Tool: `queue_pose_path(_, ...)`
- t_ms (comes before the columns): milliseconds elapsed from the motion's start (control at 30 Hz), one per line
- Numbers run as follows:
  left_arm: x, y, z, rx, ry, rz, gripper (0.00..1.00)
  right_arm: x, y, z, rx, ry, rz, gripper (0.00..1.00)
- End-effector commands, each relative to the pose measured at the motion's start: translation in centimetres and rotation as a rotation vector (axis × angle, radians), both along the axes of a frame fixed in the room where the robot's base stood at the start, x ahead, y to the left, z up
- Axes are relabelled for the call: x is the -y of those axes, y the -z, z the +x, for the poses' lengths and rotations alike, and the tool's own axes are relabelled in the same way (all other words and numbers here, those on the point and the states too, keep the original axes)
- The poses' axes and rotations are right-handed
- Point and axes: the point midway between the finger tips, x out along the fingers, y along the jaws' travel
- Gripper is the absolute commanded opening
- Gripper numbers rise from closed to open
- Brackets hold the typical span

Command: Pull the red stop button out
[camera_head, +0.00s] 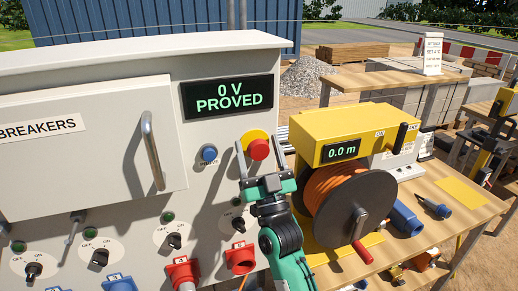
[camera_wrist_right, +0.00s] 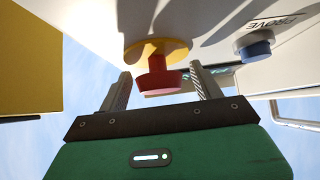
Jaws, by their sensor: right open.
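The red stop button (camera_head: 258,150) sits on a round yellow base (camera_head: 254,134) on the front of the grey breaker cabinet, below the display. In the right wrist view the red button (camera_wrist_right: 157,82) stands out from its yellow base (camera_wrist_right: 152,47). My right gripper (camera_head: 260,147) is open in front of the cabinet, with one finger on each side of the button. In the right wrist view its fingers (camera_wrist_right: 160,72) show gaps to the button on both sides, and nothing is gripped. My left gripper is not in view.
A blue PROVE button (camera_head: 209,154) is left of the red one. The display (camera_head: 228,96) reads "0 V PROVED". A yellow cable reel unit (camera_head: 350,125) stands close to the right, on a wooden bench (camera_head: 440,235). Switches and sockets (camera_head: 183,273) line the cabinet below.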

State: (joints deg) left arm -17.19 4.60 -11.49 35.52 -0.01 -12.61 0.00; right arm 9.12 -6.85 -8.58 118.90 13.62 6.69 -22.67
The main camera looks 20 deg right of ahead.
Motion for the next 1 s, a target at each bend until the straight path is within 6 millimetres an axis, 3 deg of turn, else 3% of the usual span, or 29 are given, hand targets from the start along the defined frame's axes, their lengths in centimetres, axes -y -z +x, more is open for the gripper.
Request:
queue_pose_path(67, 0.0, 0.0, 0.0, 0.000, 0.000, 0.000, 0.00, 0.0, 0.0, 0.0, 0.000, 0.000, 0.000, 0.62)
queue_pose_path(300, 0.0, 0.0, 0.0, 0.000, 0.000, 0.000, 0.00, 0.0, 0.0, 0.0, 0.000, 0.000, 0.000, 0.15)
queue_pose_path(400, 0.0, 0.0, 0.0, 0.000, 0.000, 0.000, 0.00, 0.0, 0.0, 0.0, 0.000, 0.000, 0.000, 0.00)
queue_pose_path(933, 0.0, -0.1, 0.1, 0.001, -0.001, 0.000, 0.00, 0.0, 0.1, -1.2, -0.001, 0.001, 0.001, 0.00)
queue_pose_path(967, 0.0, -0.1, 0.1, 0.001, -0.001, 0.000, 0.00, 0.0, 0.1, -1.2, -0.001, 0.001, 0.001, 0.48)
queue_pose_path(1000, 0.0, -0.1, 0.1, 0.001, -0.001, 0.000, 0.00, 0.0, 0.1, -1.2, -0.001, 0.000, 0.000, 0.56)
